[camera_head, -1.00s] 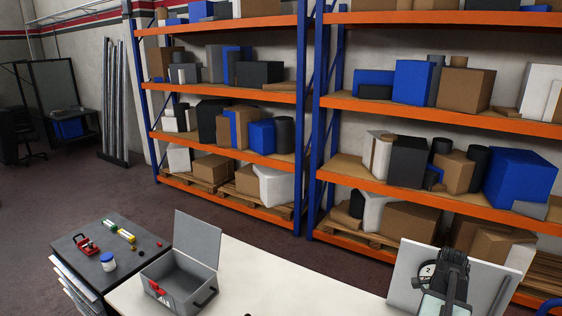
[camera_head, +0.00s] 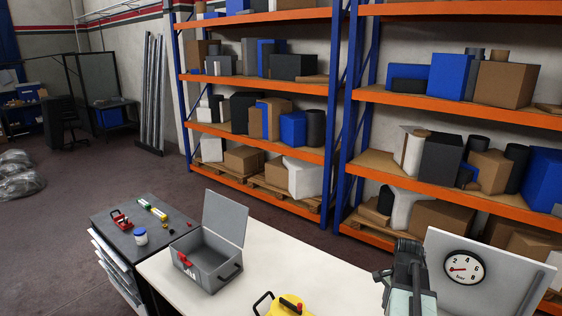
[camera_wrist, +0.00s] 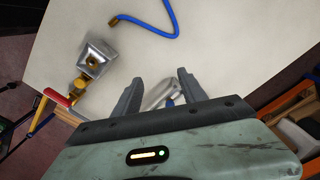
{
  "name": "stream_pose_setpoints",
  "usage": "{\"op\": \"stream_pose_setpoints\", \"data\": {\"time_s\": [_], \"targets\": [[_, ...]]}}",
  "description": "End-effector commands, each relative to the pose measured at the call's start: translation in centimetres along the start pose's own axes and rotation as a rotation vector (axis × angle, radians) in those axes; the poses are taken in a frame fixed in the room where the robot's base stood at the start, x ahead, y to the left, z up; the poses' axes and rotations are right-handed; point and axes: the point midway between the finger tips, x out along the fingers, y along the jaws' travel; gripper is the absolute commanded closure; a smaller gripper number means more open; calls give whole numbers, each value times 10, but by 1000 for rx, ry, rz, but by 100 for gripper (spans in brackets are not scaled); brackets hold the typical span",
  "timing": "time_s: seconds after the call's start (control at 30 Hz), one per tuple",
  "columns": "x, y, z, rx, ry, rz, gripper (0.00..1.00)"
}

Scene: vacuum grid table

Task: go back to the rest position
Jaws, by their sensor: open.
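My gripper (camera_wrist: 160,78) shows in the wrist view with its two dark fingers apart. The table top (camera_wrist: 230,40) lies beyond them. A pale looped piece with a blue bit (camera_wrist: 160,97) shows between the fingers; it looks to be beyond them, and I cannot tell its distance. Nothing is visibly clamped. In the head view my arm (camera_head: 405,275) stands at the lower right, in front of the grey panel's left edge; its fingers cannot be made out there.
The white table (camera_head: 170,275) carries an open grey toolbox (camera_head: 205,268), a yellow item (camera_head: 287,306) and a panel with a gauge (camera_head: 463,267). The wrist view shows a metal fitting with a red handle (camera_wrist: 92,62) and a blue hose (camera_wrist: 150,28). Orange shelves (camera_head: 255,141) stand behind.

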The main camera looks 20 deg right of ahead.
Motion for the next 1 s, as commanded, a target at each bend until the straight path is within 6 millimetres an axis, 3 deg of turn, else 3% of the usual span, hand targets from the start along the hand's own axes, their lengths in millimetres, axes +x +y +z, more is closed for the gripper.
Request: {"op": "stream_pose_setpoints", "data": {"time_s": [0.03,0.1,0.23,0.4,0.53,0.6,0.8,1.0], "targets": [[18,-18,28,-59,0,0,51],[34,-43,73,-163,0,0,51],[64,-79,171,-427,0,0,51],[92,-94,279,-788,0,0,51],[108,-89,342,-1080,0,0,51],[107,-82,354,-1234,0,1,51],[103,-79,351,-1485,0,0,51],[103,-79,350,-1533,0,0,51]]}}
